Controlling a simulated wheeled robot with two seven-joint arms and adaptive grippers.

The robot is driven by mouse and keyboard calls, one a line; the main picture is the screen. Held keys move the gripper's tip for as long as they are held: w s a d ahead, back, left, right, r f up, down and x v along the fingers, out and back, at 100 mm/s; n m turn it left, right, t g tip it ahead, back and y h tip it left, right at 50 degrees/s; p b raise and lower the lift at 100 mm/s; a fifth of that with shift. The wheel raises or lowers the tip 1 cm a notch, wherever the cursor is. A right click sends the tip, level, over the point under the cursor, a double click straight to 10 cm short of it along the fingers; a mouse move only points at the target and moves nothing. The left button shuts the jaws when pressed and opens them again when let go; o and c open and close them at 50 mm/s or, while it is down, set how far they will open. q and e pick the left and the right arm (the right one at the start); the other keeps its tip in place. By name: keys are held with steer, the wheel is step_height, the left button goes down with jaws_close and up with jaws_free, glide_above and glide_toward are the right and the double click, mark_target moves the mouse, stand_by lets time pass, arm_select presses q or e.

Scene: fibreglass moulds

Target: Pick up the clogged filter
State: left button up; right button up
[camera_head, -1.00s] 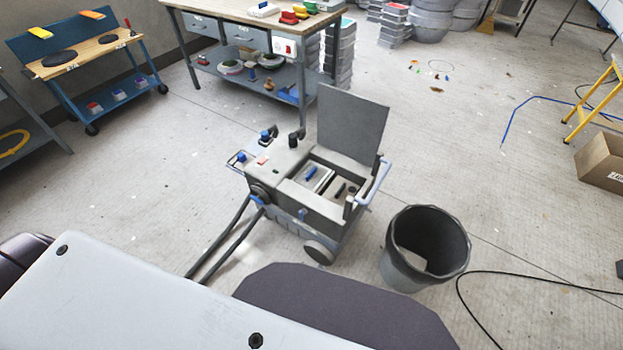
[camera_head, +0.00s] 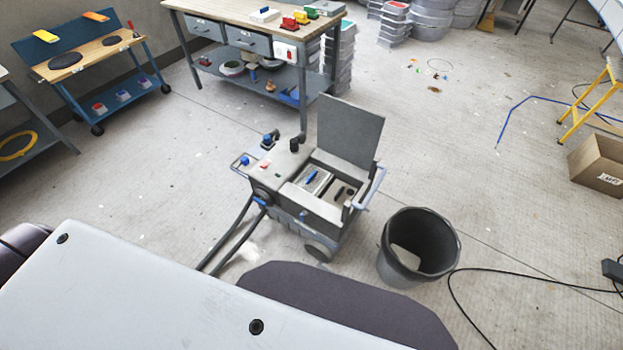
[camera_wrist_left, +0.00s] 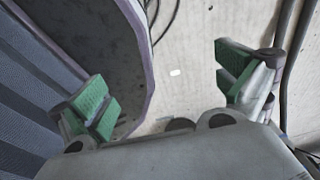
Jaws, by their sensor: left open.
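A grey wheeled machine (camera_head: 283,207) stands on the floor in the middle of the head view with its lid (camera_head: 349,134) raised. In its open compartment lies a pale flat panel with a blue handle (camera_head: 312,179), which looks like a filter; I cannot tell whether it is clogged. Dark parts lie beside it. My left gripper (camera_wrist_left: 165,88) shows only in the left wrist view, its green-padded fingers wide apart with nothing between them, above bare floor. It is apart from the machine's compartment. My right gripper is not in view.
A dark bucket (camera_head: 386,262) with a pale piece inside stands right of the machine. Two hoses (camera_head: 232,237) run from the machine's left side. A workbench (camera_head: 300,32) stands behind. A black cable (camera_head: 520,282) crosses the floor at right, near a cardboard box (camera_head: 598,163).

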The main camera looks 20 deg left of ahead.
arm_select(q)
step_height(320, 180, up, 6)
steer(key=d+p, duration=0.2)
steer(key=p, duration=0.3)
steer(key=shift+s+d+r+p, duration=0.2)
steer(key=shift+s+r+p, duration=0.05)
steer(key=shift+s+p, duration=0.2)
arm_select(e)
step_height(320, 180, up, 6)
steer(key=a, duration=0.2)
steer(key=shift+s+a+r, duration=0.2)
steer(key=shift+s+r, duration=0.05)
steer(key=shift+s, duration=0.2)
arm_select(q)
steer(key=shift+s+d+r+p, duration=0.1)
steer(key=shift+d+r+p, duration=0.1)
steer(key=shift+r+p, duration=0.25)
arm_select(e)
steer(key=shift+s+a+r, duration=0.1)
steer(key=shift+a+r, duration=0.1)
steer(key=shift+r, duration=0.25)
arm_select(q)
steer(key=shift+a, duration=0.1)
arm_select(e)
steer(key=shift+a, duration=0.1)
